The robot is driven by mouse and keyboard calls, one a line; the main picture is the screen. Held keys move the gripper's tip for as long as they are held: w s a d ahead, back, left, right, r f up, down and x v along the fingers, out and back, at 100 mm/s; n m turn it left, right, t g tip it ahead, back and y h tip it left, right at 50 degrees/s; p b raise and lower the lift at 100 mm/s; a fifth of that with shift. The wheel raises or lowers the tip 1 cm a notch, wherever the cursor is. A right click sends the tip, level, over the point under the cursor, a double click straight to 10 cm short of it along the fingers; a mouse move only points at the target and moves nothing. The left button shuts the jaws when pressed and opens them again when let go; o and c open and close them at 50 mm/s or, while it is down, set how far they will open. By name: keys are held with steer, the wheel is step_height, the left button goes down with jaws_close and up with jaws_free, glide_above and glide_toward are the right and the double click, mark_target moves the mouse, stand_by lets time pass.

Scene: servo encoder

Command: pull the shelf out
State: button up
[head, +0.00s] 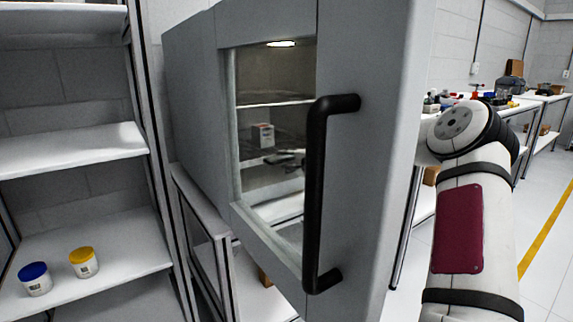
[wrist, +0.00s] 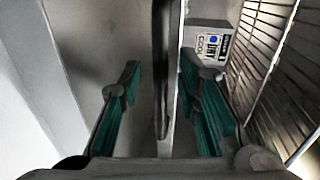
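A grey cabinet door (head: 365,150) with a window and a black bar handle (head: 316,195) fills the middle of the head view. Through the window I see pale shelf edges (head: 270,103) and a small white box (head: 263,135). My gripper (head: 290,160) shows small and dark through the glass, near the box. In the wrist view my gripper (wrist: 160,95) has its teal fingers apart. A long pale edge (wrist: 177,70) with a dark strip beside it runs between them; I cannot tell whether either finger touches it. The labelled box (wrist: 208,45) lies beyond the right finger.
A wire rack (wrist: 268,70) is close on the right in the wrist view. A white shelving unit (head: 70,150) at left holds a blue-lidded jar (head: 35,280) and a yellow-lidded jar (head: 84,263). Benches (head: 520,105) with clutter stand at back right; the floor there is clear.

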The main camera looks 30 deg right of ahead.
steer(key=shift+w, duration=0.15)
steer(key=shift+c, duration=0.6)
jaws_close()
steer(key=f+p+v, duration=0.2)
steer(key=p+v, duration=0.7)
steer(key=v, duration=0.3)
steer(key=s+a+f+p+v, duration=0.1)
steer(key=f+p+v, duration=0.2)
steer(key=p+v, duration=0.7)
steer(key=shift+s+d+r, duration=0.15)
steer(key=shift+s+d, duration=0.35)
steer(key=shift+s, duration=0.6)
steer(key=shift+o, duration=0.6)
jaws_free()
